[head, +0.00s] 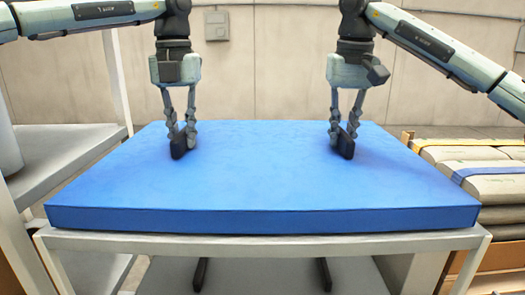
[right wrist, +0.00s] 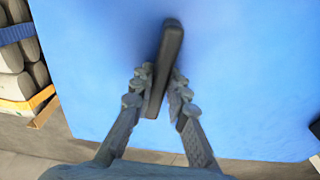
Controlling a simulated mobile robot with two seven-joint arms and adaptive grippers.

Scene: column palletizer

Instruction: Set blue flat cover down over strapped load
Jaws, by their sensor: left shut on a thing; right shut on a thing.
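The blue flat cover (head: 260,185) is a wide, thin slab lying level on a pale grey table (head: 260,243). It carries two upright black handles. My left gripper (head: 181,138) is shut on the left handle (head: 178,152). My right gripper (head: 344,136) is shut on the right handle (head: 347,150); the right wrist view shows this handle (right wrist: 166,55) between the fingers. The strapped load (head: 448,154) is a stack of grey sacks to the right, with a yellow strap and a blue strap. It also shows in the right wrist view (right wrist: 12,62). Its far right side is out of frame.
Grey shelves (head: 70,150) stand close to the left of the table. A pale wall (head: 275,70) with a small grey box (head: 217,25) is behind. The strapped load is close beside the table's right side. The cover's top is clear apart from the handles and grippers.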

